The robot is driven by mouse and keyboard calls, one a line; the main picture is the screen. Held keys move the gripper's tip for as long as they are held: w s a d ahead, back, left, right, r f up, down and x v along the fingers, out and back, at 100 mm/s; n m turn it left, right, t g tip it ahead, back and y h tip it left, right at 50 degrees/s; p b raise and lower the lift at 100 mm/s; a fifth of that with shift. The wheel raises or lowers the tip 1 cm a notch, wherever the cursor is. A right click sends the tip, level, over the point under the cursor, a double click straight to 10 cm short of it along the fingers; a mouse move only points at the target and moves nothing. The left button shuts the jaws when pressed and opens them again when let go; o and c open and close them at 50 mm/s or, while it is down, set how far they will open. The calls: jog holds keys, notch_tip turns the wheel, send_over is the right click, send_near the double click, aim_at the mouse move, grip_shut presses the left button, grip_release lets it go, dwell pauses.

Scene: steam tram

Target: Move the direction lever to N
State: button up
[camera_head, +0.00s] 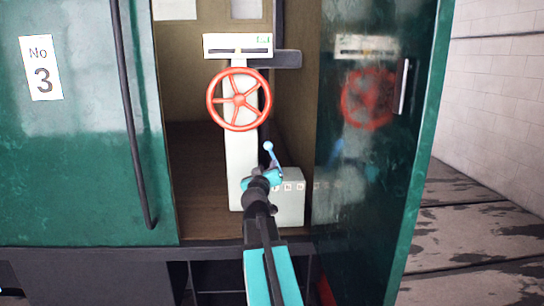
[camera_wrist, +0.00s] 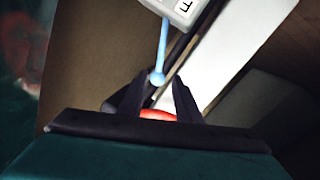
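The direction lever (camera_head: 268,146) is a light blue rod with a round knob, rising above a pale lettered box (camera_head: 290,206). In the wrist view the lever's knob (camera_wrist: 157,79) appears near the gap between my fingertips, and its rod runs up to the box (camera_wrist: 186,8), where one letter like an F shows. My gripper (camera_wrist: 159,88) has its two dark fingers apart, and I cannot tell whether either touches the knob. In the head view my gripper is in front of the box, below the knob; its fingers are hidden behind my wrist. The lever's exact letter position is unclear.
A red handwheel (camera_head: 239,99) on a white post (camera_head: 239,165) stands above the lever. A green side panel (camera_head: 90,150) lies left, and a glossy green door (camera_head: 375,170) stands open right, reflecting the wheel. A red patch shows between my fingers in the wrist view.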

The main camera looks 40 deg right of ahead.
aim_at(272, 155)
jog(key=shift+p+x, duration=2.15)
jog(key=shift+x, duration=4.8)
grip_shut()
